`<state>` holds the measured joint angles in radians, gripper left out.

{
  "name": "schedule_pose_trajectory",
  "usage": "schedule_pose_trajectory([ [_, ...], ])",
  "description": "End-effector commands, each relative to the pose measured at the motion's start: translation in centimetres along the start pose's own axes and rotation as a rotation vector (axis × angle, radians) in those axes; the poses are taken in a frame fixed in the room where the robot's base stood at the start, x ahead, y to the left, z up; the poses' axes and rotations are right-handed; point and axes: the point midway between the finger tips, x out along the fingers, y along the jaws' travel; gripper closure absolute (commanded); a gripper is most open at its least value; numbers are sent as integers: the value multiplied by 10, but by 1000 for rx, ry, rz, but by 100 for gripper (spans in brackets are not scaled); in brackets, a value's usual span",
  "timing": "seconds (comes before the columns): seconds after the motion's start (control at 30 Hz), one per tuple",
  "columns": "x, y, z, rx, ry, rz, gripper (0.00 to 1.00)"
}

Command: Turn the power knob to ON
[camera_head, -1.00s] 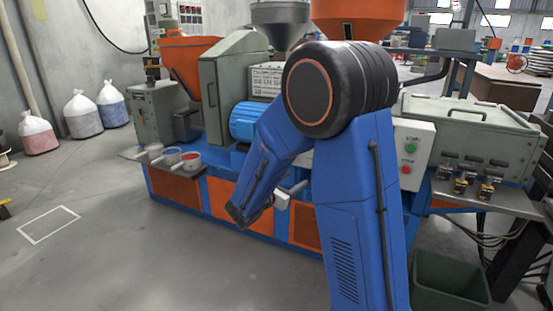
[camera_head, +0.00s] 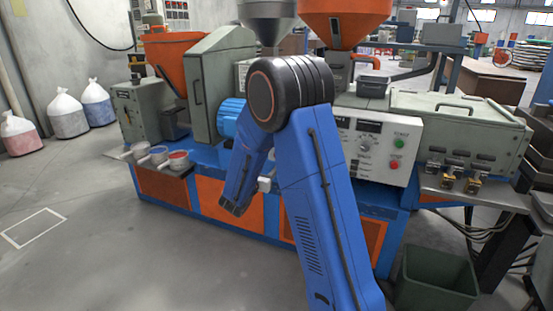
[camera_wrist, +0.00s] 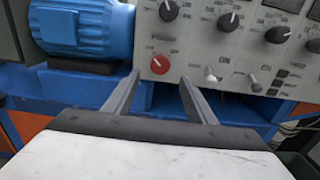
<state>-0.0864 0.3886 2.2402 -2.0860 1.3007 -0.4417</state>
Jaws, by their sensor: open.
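The grey control panel (camera_head: 374,150) on the blue and orange machine shows to the right of my arm in the head view, with a round knob (camera_head: 364,145) on it. In the wrist view the panel (camera_wrist: 237,48) fills the upper right, with several dark knobs with pale pointers, such as one at the left (camera_wrist: 168,10) and one beside it (camera_wrist: 228,20). I cannot tell which one is the power knob. My gripper (camera_wrist: 160,79) is open and empty, its fingers below the knobs and near a red round button (camera_wrist: 160,64).
A green button (camera_head: 400,143) and a red button (camera_head: 394,165) sit at the panel's right. A blue motor (camera_wrist: 84,32) stands left of the panel. A dark bin (camera_head: 436,281) stands on the floor at the right. The floor at the left is open.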

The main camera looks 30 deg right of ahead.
Motion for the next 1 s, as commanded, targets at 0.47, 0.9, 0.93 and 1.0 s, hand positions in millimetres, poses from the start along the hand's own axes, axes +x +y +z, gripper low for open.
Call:
schedule_pose_trajectory([
  [0.47, 74, 0, 0, 0, 0, -1, 49],
  [0.9, 85, 0, 0, 1, 1, 0, 49],
  [0.93, 85, 0, 0, 1, 1, 0, 49],
  [1.0, 85, 0, 0, 1, 1, 0, 63],
])
